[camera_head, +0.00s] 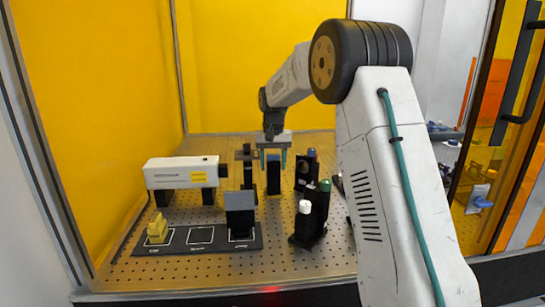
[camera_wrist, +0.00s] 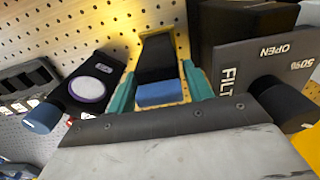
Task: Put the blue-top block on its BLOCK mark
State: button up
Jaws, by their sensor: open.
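The blue-top block (camera_wrist: 160,93) has a black body and a blue top face. In the wrist view it stands between the two teal fingers of my gripper (camera_wrist: 158,95), with yellow edging beside its body. In the head view the dark block (camera_head: 273,180) is upright at the back of the perforated board, directly below my gripper (camera_head: 273,160). My gripper is open around its top; I cannot tell whether either finger touches it. A black mat (camera_head: 255,243) at the front left has white-outlined marks; its labels are too small to read, so I cannot tell which is BLOCK.
A yellow piece (camera_head: 157,230) and a dark panel (camera_head: 240,212) stand on the mat; its middle outline (camera_head: 201,235) is bare. A white instrument (camera_head: 180,172) is behind it. Black posts with knobs (camera_head: 311,215) stand right of the block. A FILTER panel (camera_wrist: 255,60) is close right in the wrist view.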

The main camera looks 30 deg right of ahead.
jog(key=c, duration=0.9)
jog(key=shift+r, duration=3.15)
jog(key=shift+c, duration=0.2)
